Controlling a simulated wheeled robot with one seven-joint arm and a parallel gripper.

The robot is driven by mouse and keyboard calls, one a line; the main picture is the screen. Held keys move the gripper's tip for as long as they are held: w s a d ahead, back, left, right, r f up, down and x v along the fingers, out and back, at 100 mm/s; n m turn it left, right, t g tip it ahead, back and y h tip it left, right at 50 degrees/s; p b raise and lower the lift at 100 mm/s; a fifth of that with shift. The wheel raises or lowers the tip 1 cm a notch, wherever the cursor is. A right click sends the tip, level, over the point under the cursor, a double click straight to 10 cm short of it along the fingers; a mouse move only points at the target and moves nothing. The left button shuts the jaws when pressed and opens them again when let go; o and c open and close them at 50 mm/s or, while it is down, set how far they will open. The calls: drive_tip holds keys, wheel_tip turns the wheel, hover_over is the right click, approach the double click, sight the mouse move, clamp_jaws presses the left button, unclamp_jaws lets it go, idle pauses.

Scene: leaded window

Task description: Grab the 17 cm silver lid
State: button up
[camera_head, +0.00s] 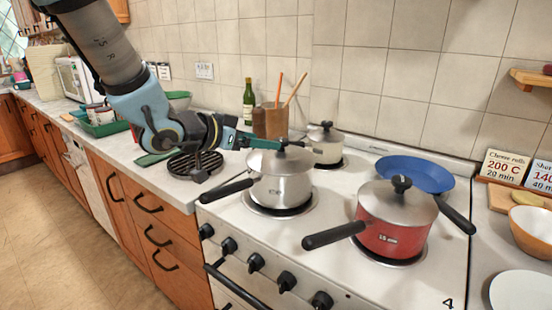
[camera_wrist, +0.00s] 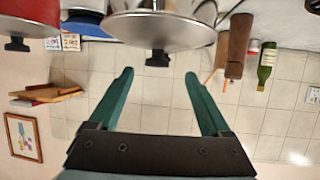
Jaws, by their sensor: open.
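A silver pot (camera_head: 282,190) with a long black handle stands on the front left burner. Its domed silver lid (camera_head: 270,164) has a black knob and sits on the pot. My gripper (camera_wrist: 158,75) is open, with two green fingers spread apart. In the head view the fingers reach from the left to the lid's knob. In the upside-down wrist view, the lid (camera_wrist: 165,30) is at the top, and its black knob (camera_wrist: 157,58) lies just ahead of the gap between the fingertips. Nothing is held. The size marking on the pot is too small to read.
A red pot (camera_head: 388,236) with a silver lid (camera_head: 397,203) stands front right. A bottle (camera_head: 248,104) and a brown utensil holder (camera_head: 268,122) stand by the wall.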

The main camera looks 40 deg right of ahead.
sight(281, 140)
drive_tip(key=shift+p+x, duration=0.95)
drive_tip(key=shift+x, duration=2.9)
drive_tip(key=shift+s+r, duration=0.15)
clamp_jaws()
